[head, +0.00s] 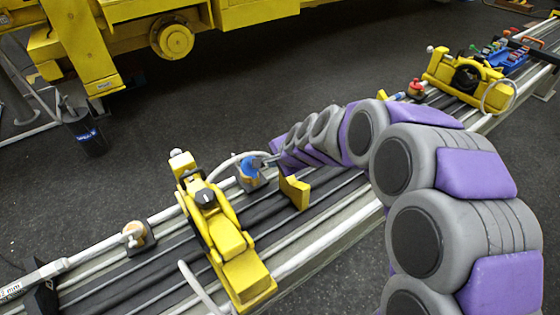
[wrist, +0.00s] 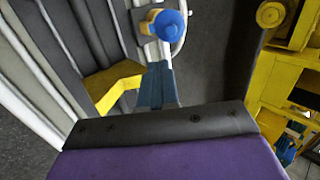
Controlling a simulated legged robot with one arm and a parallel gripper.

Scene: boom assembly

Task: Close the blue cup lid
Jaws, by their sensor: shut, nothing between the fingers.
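The blue cup lid (head: 247,180) is a small round blue piece with a tan-orange part, on the grey rail structure left of my arm in the head view. In the wrist view the blue lid (wrist: 170,26) is at the top, beside a yellow-orange part (wrist: 150,22). My gripper (head: 268,160) is shut and empty, close at the right of the lid in the head view. In the wrist view the gripper (wrist: 158,70) points up toward the lid, with a small gap in the picture. I cannot tell whether they touch, nor how far the lid is closed.
A yellow clamp-like assembly (head: 222,240) stands on the rails left of the lid. A pale curved hose (head: 226,163) runs near the lid. Yellow machinery (head: 80,45) stands behind, across open dark floor.

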